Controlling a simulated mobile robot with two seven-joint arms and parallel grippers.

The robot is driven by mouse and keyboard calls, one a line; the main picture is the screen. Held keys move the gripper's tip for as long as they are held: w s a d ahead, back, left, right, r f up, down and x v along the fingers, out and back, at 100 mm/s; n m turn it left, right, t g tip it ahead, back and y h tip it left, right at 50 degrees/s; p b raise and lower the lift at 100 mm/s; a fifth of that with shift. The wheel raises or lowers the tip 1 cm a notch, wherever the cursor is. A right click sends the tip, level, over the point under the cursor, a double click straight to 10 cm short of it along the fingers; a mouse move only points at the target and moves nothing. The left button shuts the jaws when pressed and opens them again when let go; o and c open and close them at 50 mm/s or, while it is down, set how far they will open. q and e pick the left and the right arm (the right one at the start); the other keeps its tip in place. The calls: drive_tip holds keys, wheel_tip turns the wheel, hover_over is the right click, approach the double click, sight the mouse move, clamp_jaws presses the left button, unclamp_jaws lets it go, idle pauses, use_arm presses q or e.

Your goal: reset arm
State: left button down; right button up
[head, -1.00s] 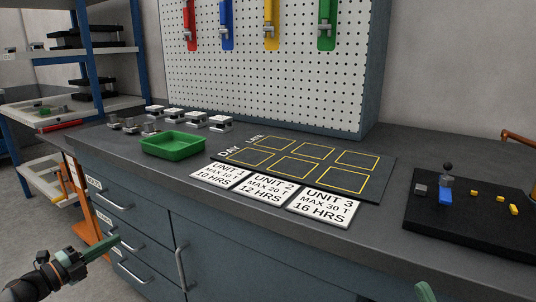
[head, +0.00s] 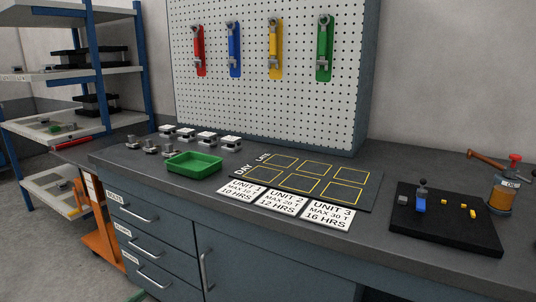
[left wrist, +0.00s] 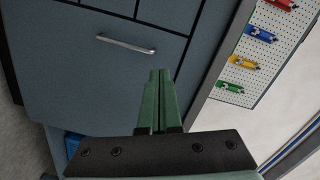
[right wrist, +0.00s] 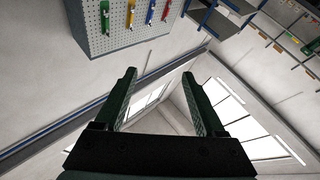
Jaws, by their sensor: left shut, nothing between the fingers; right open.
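My left gripper (left wrist: 160,74) is shut and empty in the left wrist view, in front of the blue-grey cabinet fronts with a bar handle. In the head view only a green tip of it (head: 137,296) shows at the bottom edge, low beside the drawers. My right gripper (right wrist: 159,73) is open and empty in the right wrist view, its two green fingers wide apart with wall and windows behind. It is out of the head view. Neither gripper touches anything that I can see.
The workbench (head: 310,255) carries a green tray (head: 194,164), small metal parts, a yellow-marked board (head: 375,190) with unit cards, a black mat (head: 450,236) and an orange-brown spool (head: 502,196). A pegboard (head: 270,90) stands behind. Shelves (head: 60,140) stand left.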

use_arm(q)
drive_tip(key=s+d+r+n+g+y+p, duration=0.1)
drive_tip(key=s+d+n+p, duration=0.4)
drive_tip(key=s, duration=0.5)
drive_tip(key=s+d+r+n+g+y+p, duration=0.2)
drive_tip(key=s+d+r+n+p, duration=0.3)
drive_tip(key=s+p, duration=0.5)
drive_tip(key=s+d+r+n+g+y+p, duration=0.1)
drive_tip(key=s+d+r+n+g+p, duration=0.2)
drive_tip(key=s+d+n+p, duration=0.3)
drive_tip(key=s+d+p, duration=0.2)
drive_tip(key=s, duration=0.2)
drive_tip(key=shift+d+r+y, duration=0.15)
drive_tip(key=shift+d+y, duration=0.05)
drive_tip(key=shift+y, duration=0.1)
use_arm(e)
drive_tip(key=s+d+f+m+g+h, duration=0.2)
drive_tip(key=s+f+g+h, duration=0.1)
drive_tip(key=s+f+g, duration=0.1)
drive_tip(key=s+d+f+m+g+h, duration=0.1)
drive_tip(key=s+f+m+g+h, duration=0.2)
drive_tip(key=f+g, duration=0.4)
drive_tip(key=shift+s+d, duration=0.35)
drive_tip(key=shift+s, duration=0.05)
